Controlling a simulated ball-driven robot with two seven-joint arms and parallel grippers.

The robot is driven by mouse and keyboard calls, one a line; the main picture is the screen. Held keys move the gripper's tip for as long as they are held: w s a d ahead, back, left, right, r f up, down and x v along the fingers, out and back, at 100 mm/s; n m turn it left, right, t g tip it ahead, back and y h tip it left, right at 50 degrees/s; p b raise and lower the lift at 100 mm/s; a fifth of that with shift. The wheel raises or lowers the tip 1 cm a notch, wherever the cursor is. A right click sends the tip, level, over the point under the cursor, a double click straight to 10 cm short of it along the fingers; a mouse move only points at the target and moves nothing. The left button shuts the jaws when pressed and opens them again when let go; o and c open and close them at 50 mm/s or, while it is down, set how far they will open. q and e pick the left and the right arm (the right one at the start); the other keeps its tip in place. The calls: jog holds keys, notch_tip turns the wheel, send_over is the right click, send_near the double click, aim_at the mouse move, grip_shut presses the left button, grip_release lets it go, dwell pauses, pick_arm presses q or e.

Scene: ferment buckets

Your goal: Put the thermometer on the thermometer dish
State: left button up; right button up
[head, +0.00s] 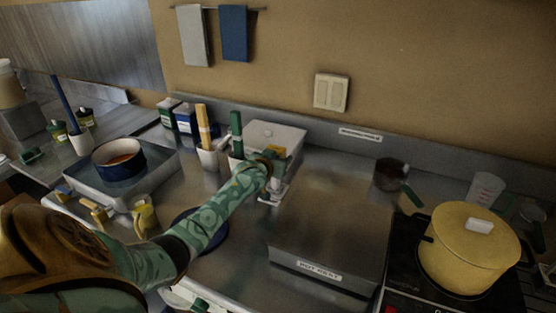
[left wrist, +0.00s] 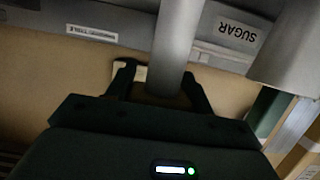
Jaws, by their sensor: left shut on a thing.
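My left arm reaches across the counter from the left in the head view, and its hand (head: 268,166) is in front of a pale box at the back. In the left wrist view my left gripper (left wrist: 160,88) is shut on a plain grey rod (left wrist: 178,40), which looks like the thermometer. Its far end is cut off by the picture edge, and I cannot make it out in the head view. A dark blue dish (head: 214,236), likely the thermometer dish, lies on the counter, partly hidden beneath my forearm. My right gripper is not in view.
The pale box (head: 282,132) and white cups with utensils (head: 208,157) stand at the back. A raised metal platform (head: 330,220) and a yellow pot (head: 468,245) on a hob are to the right.

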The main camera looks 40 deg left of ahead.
pick_arm(q)
jog(key=o, duration=1.5)
jog(key=shift+c, duration=0.2)
jog(key=shift+s+r, duration=0.1)
jog(key=p+v, duration=0.4)
jog(key=v, duration=0.7)
jog(key=shift+s, duration=0.4)
